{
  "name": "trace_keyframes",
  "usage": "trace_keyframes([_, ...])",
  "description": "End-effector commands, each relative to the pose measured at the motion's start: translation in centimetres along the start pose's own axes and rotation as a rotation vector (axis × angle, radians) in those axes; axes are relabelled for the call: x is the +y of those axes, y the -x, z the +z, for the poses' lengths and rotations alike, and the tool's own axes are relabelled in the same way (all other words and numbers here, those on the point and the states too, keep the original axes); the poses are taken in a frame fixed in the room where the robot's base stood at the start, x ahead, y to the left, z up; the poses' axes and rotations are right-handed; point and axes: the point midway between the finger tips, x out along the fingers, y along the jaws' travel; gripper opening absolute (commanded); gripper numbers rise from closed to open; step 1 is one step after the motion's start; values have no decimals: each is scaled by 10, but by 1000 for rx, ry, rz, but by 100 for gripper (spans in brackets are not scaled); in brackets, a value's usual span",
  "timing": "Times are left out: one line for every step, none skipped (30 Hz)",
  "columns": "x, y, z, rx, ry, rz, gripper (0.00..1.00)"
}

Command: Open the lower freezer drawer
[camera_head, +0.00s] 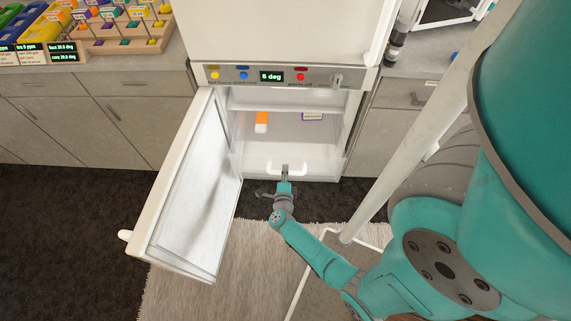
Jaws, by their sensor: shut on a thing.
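The freezer compartment (300,133) stands open, with its white door (185,180) swung out to the left. At its bottom is the white lower drawer (257,165), with a pale bar handle (301,168) on its front. My gripper (285,171) is at the middle of this handle and shut on it. The fingertips are small in view and hide part of the handle. I cannot tell how far the drawer is pulled out. An orange and white box (262,122) and a purple-labelled pack (312,116) show inside, above the front.
A control panel (272,76) with a "5 deg" display runs above the compartment. Grey cabinets (90,115) flank it. A pale rug (240,255) covers the floor in front. The open door bounds the left side of my arm's space.

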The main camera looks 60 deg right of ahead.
Motion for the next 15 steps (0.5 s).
trace_keyframes([0,5,1,-2,0,-3,0])
trace_keyframes([0,7,1,-1,0,-3,0])
trace_keyframes([1,10,1,-1,0,-3,0])
trace_keyframes([1,12,1,-1,0,-3,0])
trace_keyframes([1,13,1,-1,0,-3,0])
trace_keyframes([2,14,1,-1,0,-3,0])
trace_keyframes([2,15,1,-1,-1,-4,0])
trace_keyframes([2,16,1,-1,-1,-4,0])
trace_keyframes([2,16,1,0,-1,-4,0])
trace_keyframes([2,16,1,0,-1,-4,0])
trace_keyframes([2,17,1,0,-1,-4,0])
trace_keyframes([2,17,1,0,-2,-4,0])
trace_keyframes([2,17,1,0,-2,-4,0])
trace_keyframes([1,16,1,0,-2,-4,0])
trace_keyframes([1,16,1,0,-2,-4,0])
